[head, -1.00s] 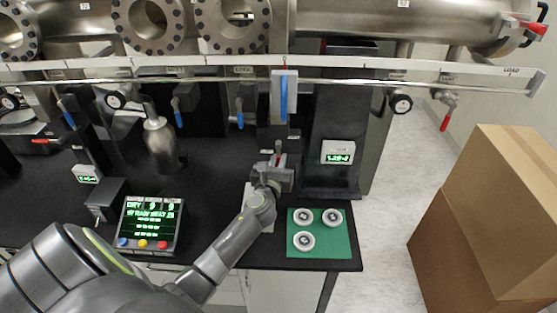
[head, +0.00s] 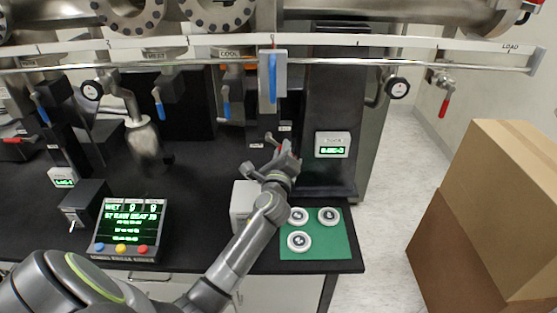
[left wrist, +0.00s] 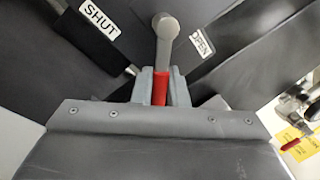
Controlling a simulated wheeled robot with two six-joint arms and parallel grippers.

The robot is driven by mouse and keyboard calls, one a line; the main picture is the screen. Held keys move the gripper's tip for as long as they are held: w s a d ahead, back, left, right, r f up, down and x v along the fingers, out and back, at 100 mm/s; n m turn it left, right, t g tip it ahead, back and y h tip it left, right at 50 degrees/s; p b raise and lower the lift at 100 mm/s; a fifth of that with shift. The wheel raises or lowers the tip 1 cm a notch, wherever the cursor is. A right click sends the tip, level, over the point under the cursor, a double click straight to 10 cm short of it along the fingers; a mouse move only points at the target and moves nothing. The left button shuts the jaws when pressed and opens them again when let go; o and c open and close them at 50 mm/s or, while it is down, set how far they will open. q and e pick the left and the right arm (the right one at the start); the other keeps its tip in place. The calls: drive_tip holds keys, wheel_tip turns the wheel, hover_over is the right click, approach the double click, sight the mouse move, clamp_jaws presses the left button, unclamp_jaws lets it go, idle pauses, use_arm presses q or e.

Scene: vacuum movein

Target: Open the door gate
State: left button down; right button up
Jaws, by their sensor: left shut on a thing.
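My left gripper (head: 284,158) is over the black bench, in front of the dark column. In the left wrist view its two fingers (left wrist: 162,88) are shut around the red grip (left wrist: 160,90) of a lever with a grey rounded end (left wrist: 165,27). A SHUT label (left wrist: 99,18) is left of the lever and an OPEN label (left wrist: 202,42) is right of it. The lever points up between the two labels, nearer OPEN. In the head view the gripper partly hides the lever. The gate itself cannot be made out. My right gripper is not in view.
A green mat (head: 338,248) with three round metal parts lies at the bench's right corner. A control box (head: 130,228) with lit text stands at left. A rail (head: 190,64) crosses above the bench. Cardboard boxes (head: 495,200) stand at right, with clear floor (head: 393,185) between.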

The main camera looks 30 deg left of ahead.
use_arm(q)
drive_tip(key=n+b, duration=0.1)
drive_tip(key=r+n+y+b, duration=0.1)
drive_tip(key=n, duration=0.1)
drive_tip(key=d+n+b, duration=0.1)
drive_tip(key=n, duration=0.1)
drive_tip(key=shift+w+r, duration=0.2)
drive_tip(key=shift+w, duration=0.1)
drive_tip(key=n+b, duration=0.1)
drive_tip(key=r+n+y+b, duration=0.1)
drive_tip(key=n, duration=0.1)
drive_tip(key=shift+d+g, duration=0.1)
drive_tip(key=shift+g, duration=0.2)
drive_tip(key=shift+w+r+n+y+b, duration=0.1)
drive_tip(key=shift+r+n+y+b, duration=0.2)
drive_tip(key=shift+n, duration=0.5)
drive_tip(key=shift+r+n+y+b, duration=0.1)
drive_tip(key=shift+r+n+b, duration=0.25)
drive_tip(key=shift+n, duration=0.45)
drive_tip(key=shift+r, duration=0.15)
drive_tip(key=shift+r+n, duration=0.3)
drive_tip(key=c, duration=1.5)
unclamp_jaws()
drive_tip(key=shift+f, duration=0.1)
drive_tip(key=shift+f, duration=0.2)
